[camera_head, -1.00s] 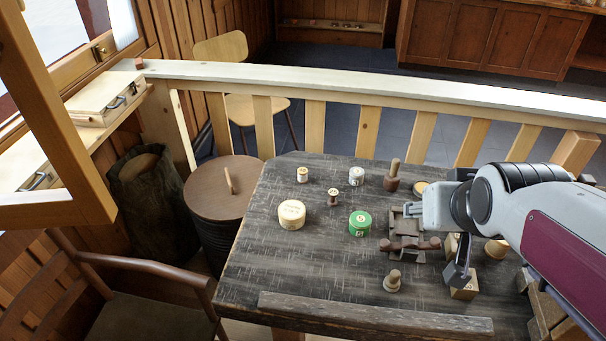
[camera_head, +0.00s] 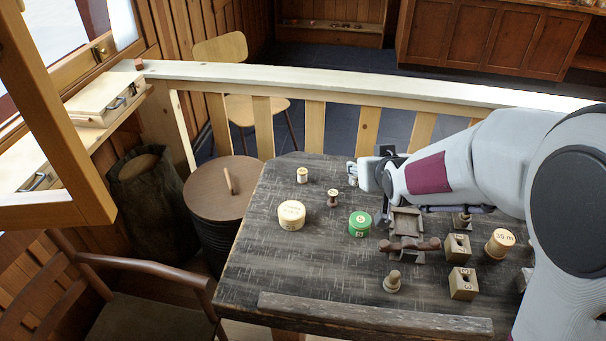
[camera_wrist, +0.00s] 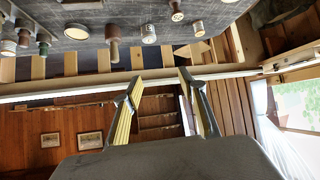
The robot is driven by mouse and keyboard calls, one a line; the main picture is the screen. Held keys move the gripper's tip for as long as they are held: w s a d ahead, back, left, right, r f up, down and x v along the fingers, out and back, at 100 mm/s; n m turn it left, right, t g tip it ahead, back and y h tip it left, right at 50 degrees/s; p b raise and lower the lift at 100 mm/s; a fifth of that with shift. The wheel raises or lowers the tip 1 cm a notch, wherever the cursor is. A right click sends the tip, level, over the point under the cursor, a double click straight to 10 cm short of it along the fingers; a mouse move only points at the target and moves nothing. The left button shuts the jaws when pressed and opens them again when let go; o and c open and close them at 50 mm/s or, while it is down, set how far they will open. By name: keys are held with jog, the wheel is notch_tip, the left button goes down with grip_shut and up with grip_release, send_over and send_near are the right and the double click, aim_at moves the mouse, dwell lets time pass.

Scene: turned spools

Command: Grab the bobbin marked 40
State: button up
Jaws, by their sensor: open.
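I cannot read a 40 on any bobbin. Small pale bobbins with labels stand at the table's back: one (camera_head: 302,175) is at the left, and a darker-cored one (camera_head: 332,197) is nearer the front. In the wrist view two pale marked bobbins (camera_wrist: 148,33) (camera_wrist: 198,28) stand on the table at the top, with a smaller spool (camera_wrist: 177,10) between and beyond them. My gripper (camera_wrist: 160,76) is open and empty, its fingers apart and clear of the bobbins. In the head view my gripper (camera_head: 362,175) is over the back edge and partly covers another bobbin there.
A cream round tin (camera_head: 291,214) and a green tin (camera_head: 360,223) stand mid-table. A dark wooden rack (camera_head: 410,246), a turned peg (camera_head: 392,281), marked blocks (camera_head: 463,283) and a tin reading 35 m (camera_head: 500,243) lie right. A railing (camera_head: 300,78) runs behind. The table's front left is clear.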

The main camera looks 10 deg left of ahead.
jog(key=w+a+f+n+t+y, duration=0.1)
jog(key=w+a+f+y, duration=0.1)
jog(key=w+a+f, duration=0.4)
jog(key=n+t+y, duration=0.1)
jog(key=y, duration=0.1)
send_near(303, 172)
jog(key=shift+w+a+f, duration=0.4)
jog(key=shift+a+f, duration=0.05)
jog(key=shift+w+a+f+h, duration=0.15)
jog(key=shift+w+a+f, duration=0.1)
jog(key=shift+w, duration=0.2)
jog(key=shift+w+a+f+h, duration=0.15)
jog(key=shift+w+a+f, duration=0.05)
jog(key=shift+w, duration=0.25)
jog(key=shift+w+a, duration=0.1)
jog(key=shift+w, duration=0.05)
jog(key=shift+w, duration=0.15)
jog(key=shift+r+x, duration=0.15)
jog(key=shift+x, duration=0.6)
jog(key=shift+r+x, duration=0.1)
jog(key=shift+x, duration=1.75)
